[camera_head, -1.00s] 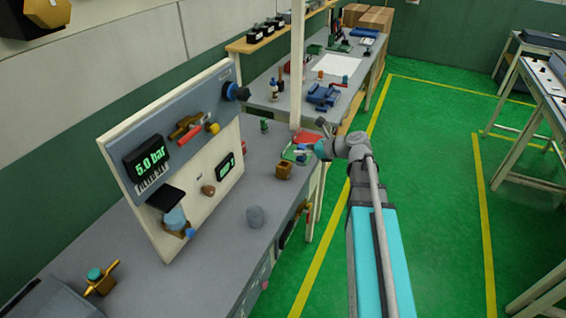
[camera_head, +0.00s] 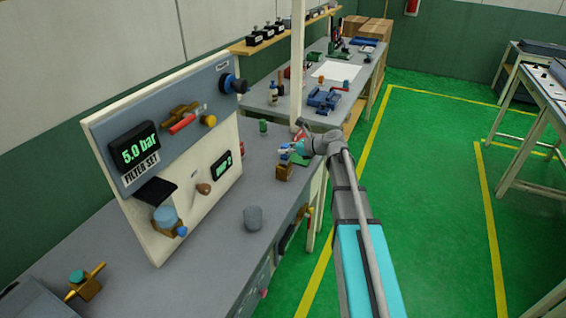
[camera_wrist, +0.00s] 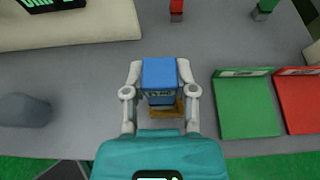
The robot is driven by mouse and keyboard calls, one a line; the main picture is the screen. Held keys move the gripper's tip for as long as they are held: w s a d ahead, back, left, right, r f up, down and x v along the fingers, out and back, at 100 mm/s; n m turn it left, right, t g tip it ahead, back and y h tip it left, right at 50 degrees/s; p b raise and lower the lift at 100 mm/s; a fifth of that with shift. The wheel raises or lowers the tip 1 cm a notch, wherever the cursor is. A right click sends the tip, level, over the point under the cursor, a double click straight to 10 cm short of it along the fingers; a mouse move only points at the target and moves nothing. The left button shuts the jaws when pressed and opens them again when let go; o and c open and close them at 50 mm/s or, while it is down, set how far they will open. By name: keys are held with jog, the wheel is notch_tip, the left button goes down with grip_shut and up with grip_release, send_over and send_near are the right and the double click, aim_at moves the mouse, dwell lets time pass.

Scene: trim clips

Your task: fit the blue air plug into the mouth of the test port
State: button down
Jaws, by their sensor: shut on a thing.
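My gripper (camera_wrist: 160,92) is shut on the blue air plug (camera_wrist: 160,72), one finger on each side of it. In the head view my gripper (camera_head: 286,153) is over the bench, just above a small brass block (camera_head: 284,173); the plug is too small to make out there. In the wrist view, part of a brass piece (camera_wrist: 166,113) shows under the plug, between the fingers. It looks like the brass block, which may be the test port. Its mouth is hidden, and I cannot tell whether plug and block touch.
A green tray (camera_wrist: 246,110) and a red tray (camera_wrist: 302,105) lie right of my gripper in the wrist view. A grey lump (camera_head: 253,218) sits on the bench. A test panel (camera_head: 165,150) with a 5.0 bar display stands at left. Bare bench lies between.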

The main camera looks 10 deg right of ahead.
aim_at(285, 157)
jog(key=shift+f, duration=0.1)
dwell(0.3)
jog(key=shift+w+a+f+b, duration=0.1)
jog(key=shift+w+f+b, duration=0.4)
jog(key=shift+f+b, duration=1.55)
jog(key=shift+f, duration=0.1)
jog(key=shift+c, duration=2.1)
grip_release()
jog(key=shift+s+r, duration=0.15)
jog(key=shift+r, duration=0.1)
jog(key=p+v, duration=0.4)
jog(key=v, duration=0.7)
jog(key=shift+s+d+p, duration=0.2)
jog(key=shift+d+p, duration=0.15)
